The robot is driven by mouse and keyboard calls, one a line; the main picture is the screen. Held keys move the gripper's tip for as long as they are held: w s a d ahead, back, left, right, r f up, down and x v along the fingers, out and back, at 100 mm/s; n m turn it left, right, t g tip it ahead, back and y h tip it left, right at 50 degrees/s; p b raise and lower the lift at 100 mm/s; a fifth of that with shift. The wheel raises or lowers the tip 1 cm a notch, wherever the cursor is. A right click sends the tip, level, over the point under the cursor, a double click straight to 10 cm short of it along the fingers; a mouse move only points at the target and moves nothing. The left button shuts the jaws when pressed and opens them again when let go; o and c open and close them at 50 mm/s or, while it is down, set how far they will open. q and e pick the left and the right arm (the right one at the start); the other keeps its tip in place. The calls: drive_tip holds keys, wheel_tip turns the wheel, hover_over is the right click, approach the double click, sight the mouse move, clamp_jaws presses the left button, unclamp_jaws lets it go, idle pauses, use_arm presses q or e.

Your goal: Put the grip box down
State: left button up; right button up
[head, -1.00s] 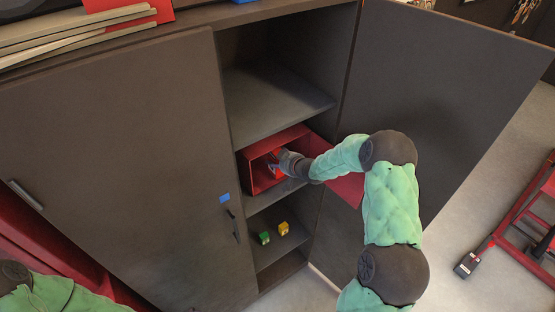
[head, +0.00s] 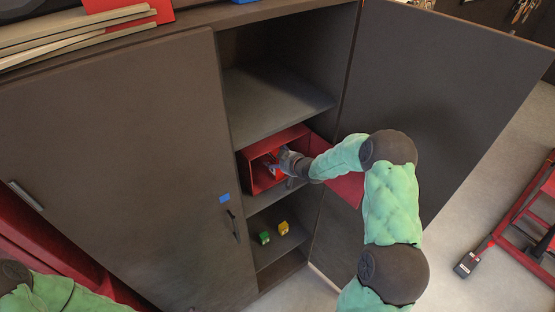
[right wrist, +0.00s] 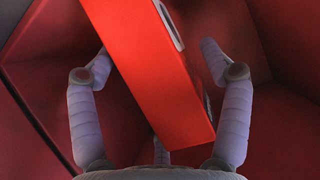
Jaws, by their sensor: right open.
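The grip box, a small bright red box (right wrist: 165,85), stands tilted between the spread fingers of my right gripper (right wrist: 156,62) in the right wrist view. Both fingers show gaps to its sides, so the gripper is open around it. In the head view my right gripper (head: 284,162) reaches into a dark red open bin (head: 279,139) on a middle shelf of the cabinet. A bit of the grip box (head: 271,168) shows there in front of the fingers. Its contact with the bin floor is hard to see. My left gripper is out of view.
The grey cabinet's right door (head: 425,110) stands open beside my right arm, and its left door (head: 120,170) is shut. A green item (head: 265,238) and a yellow item (head: 283,228) sit on the shelf below. The shelf above (head: 270,100) is empty.

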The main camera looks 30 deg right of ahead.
drive_tip(key=v, duration=1.2)
drive_tip(key=shift+r+p, duration=0.2)
drive_tip(key=shift+p, duration=0.15)
drive_tip(key=shift+a+f, duration=0.1)
